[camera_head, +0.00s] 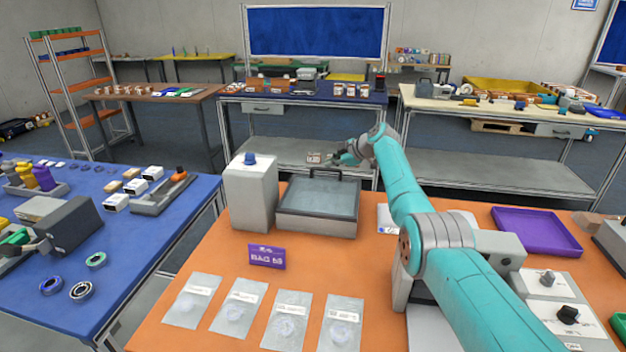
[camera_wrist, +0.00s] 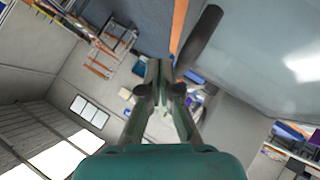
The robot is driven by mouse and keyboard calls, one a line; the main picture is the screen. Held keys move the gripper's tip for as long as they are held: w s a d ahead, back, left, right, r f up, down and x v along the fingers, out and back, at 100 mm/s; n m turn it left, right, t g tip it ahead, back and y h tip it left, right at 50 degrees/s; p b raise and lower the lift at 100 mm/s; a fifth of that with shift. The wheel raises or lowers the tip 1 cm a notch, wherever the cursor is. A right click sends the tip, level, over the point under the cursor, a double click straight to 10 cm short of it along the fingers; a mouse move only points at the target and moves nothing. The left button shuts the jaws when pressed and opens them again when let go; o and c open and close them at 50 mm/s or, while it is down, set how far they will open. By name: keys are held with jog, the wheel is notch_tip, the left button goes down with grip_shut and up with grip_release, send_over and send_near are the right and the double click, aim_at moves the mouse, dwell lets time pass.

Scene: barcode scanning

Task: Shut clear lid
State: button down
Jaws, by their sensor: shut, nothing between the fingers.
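A grey box (camera_head: 318,227) stands near the back edge of the orange table, with a clear lid (camera_head: 318,200) over its top. A dark handle (camera_head: 340,174) shows at the lid's far side. From this angle I cannot tell whether the lid lies fully flat. My gripper (camera_head: 340,159) is just behind and above the handle, shut and empty. In the wrist view the shut fingers (camera_wrist: 162,85) are beside a dark bar (camera_wrist: 201,38), likely the handle, and the clear pane of the lid (camera_wrist: 265,50) fills the upper right. Contact is unclear.
A grey block with a blue knob (camera_head: 250,190) stands left of the box. A purple "BAG" sign (camera_head: 267,257) and several clear bags (camera_head: 238,305) lie in front. A purple tray (camera_head: 537,232) is at the right. My arm crosses the table's right half.

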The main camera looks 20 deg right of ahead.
dwell(0.3)
notch_tip(320, 180, up, 10)
dwell(0.5)
